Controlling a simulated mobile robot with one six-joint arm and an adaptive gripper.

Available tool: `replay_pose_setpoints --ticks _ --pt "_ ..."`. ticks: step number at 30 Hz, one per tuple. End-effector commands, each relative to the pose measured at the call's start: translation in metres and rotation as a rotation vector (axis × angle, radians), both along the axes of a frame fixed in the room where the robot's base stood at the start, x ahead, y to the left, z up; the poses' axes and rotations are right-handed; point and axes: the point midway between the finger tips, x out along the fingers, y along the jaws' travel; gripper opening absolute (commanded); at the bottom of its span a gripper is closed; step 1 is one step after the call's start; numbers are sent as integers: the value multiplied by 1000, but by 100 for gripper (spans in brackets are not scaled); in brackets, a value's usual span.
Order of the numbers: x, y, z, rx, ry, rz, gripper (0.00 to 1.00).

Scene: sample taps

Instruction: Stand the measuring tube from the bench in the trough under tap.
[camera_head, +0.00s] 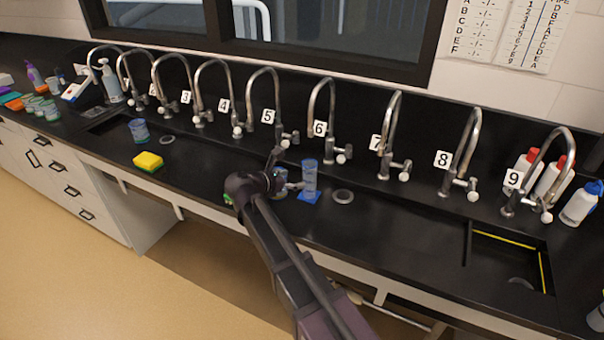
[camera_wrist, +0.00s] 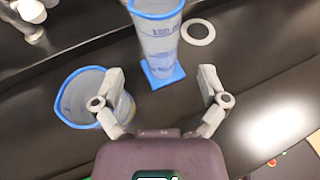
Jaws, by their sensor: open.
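The measuring tube (camera_head: 309,178) is clear with blue markings, a blue rim and a square blue foot. It stands upright on the black surface in front of tap 6 (camera_head: 335,152). In the wrist view the tube (camera_wrist: 158,45) is ahead of my gripper (camera_wrist: 161,75), roughly centred between the fingers. My gripper (camera_head: 288,182) is spread open, with nothing held. A blue-rimmed beaker (camera_wrist: 88,98) is beside the left finger, which partly overlaps it. I cannot tell whether the tube's foot is on the bench or in the trough.
A round drain (camera_head: 343,196) is just right of the tube. Numbered taps line the back wall. A yellow sponge (camera_head: 148,161) and another blue beaker (camera_head: 139,130) are to the left. A rectangular sink (camera_head: 508,257) and several bottles are at right.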

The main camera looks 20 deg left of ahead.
Motion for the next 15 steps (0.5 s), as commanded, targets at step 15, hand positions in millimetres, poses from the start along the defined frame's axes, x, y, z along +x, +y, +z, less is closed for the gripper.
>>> replay_pose_setpoints --ticks 15 --pt "-39 19 18 0 0 -1 93"
